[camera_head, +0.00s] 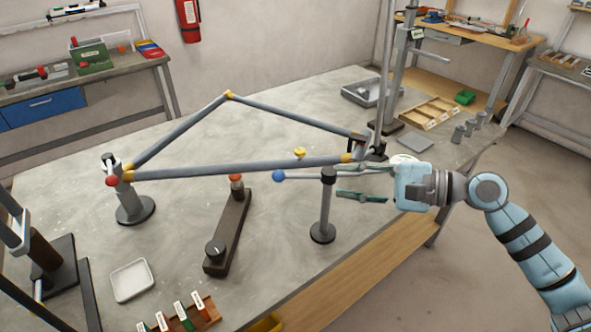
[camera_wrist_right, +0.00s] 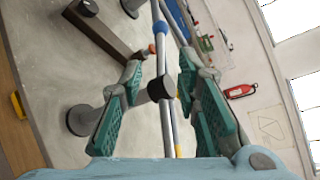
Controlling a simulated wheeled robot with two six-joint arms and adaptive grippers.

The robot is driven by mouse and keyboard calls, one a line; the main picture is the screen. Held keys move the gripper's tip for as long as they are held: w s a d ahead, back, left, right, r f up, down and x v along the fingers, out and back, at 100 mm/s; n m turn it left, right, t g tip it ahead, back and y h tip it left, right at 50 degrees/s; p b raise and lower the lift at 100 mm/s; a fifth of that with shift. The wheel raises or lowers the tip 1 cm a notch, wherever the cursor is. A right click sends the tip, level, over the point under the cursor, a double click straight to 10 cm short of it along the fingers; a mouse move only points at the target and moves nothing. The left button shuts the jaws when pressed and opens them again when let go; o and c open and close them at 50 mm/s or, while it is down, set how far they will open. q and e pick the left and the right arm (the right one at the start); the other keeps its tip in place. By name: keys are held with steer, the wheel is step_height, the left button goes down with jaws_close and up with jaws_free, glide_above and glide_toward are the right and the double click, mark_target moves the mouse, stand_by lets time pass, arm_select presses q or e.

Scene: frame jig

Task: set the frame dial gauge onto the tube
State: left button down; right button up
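The frame of grey tubes with yellow joints (camera_head: 230,170) is held above the table on jig stands. Below its lower tube, a thin grey rod with a blue ball end (camera_head: 278,176) passes the black-collared post (camera_head: 326,205). My right gripper (camera_head: 362,195) is open beside this post, its green-padded fingers spread. In the right wrist view, the right gripper (camera_wrist_right: 160,85) has its fingers either side of the black collar (camera_wrist_right: 160,88) and tubes, with gaps showing. A white round thing (camera_head: 403,159) shows partly behind the gripper; I cannot tell whether it is the dial gauge. My left gripper is not in view.
A dark bar with a knob (camera_head: 228,235) lies on the table. A white tray (camera_head: 131,281) and a rack of labelled pieces (camera_head: 185,318) are at the front. A grey bin (camera_head: 368,93) and wooden divided tray (camera_head: 428,113) stand at the back right.

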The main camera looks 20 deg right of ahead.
mark_target(299, 177)
steer(key=p+x, duration=0.2)
steer(key=x, duration=0.8)
steer(key=shift+w+a, duration=0.15)
steer(key=shift+w, duration=0.3)
steer(key=shift+w+a+f, duration=0.2)
steer(key=shift+a, duration=0.25)
steer(key=shift+w+f, duration=0.1)
jaws_close()
